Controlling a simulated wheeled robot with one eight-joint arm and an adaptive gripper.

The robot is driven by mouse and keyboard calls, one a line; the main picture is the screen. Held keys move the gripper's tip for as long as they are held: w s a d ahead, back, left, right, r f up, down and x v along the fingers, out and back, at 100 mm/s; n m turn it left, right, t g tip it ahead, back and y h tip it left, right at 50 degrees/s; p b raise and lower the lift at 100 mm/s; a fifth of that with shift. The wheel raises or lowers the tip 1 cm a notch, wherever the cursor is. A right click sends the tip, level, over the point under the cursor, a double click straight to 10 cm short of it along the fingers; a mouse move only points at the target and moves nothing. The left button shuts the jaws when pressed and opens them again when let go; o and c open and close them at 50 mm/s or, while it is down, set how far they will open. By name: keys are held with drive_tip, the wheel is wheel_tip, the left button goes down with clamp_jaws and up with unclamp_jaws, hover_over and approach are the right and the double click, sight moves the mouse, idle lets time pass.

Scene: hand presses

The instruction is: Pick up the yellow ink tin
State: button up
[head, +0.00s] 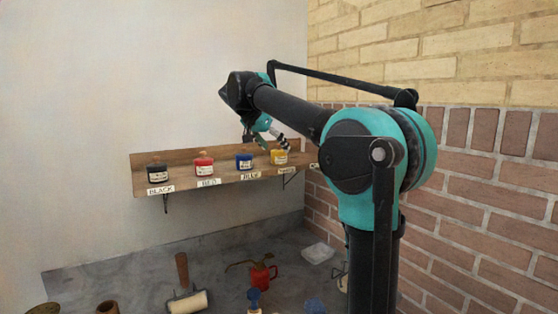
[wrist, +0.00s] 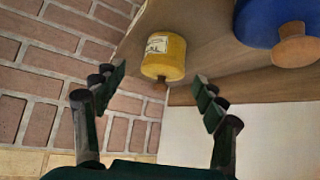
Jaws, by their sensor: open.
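The yellow ink tin (head: 278,157) stands upright on the wooden wall shelf (head: 222,180), at the right of a row of tins. In the wrist view the yellow tin (wrist: 164,57) has a pale label and a small wooden knob, and it lies ahead of my fingers, between their lines. My gripper (wrist: 158,80) is open and empty, one finger to each side with clear gaps to the tin. In the head view my gripper (head: 272,136) is small and partly hidden, just above the yellow tin.
The blue tin (head: 244,161) stands just left of the yellow one; in the wrist view the blue tin (wrist: 270,22) is close on the right. A red tin (head: 204,165) and a black tin (head: 157,171) stand further left. A brick wall (head: 480,190) is at the right.

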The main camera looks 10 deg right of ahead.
sight(277, 150)
drive_tip(key=x, duration=0.4)
drive_tip(key=shift+w+f, duration=0.25)
drive_tip(key=shift+w, duration=0.1)
drive_tip(key=c, duration=1.5)
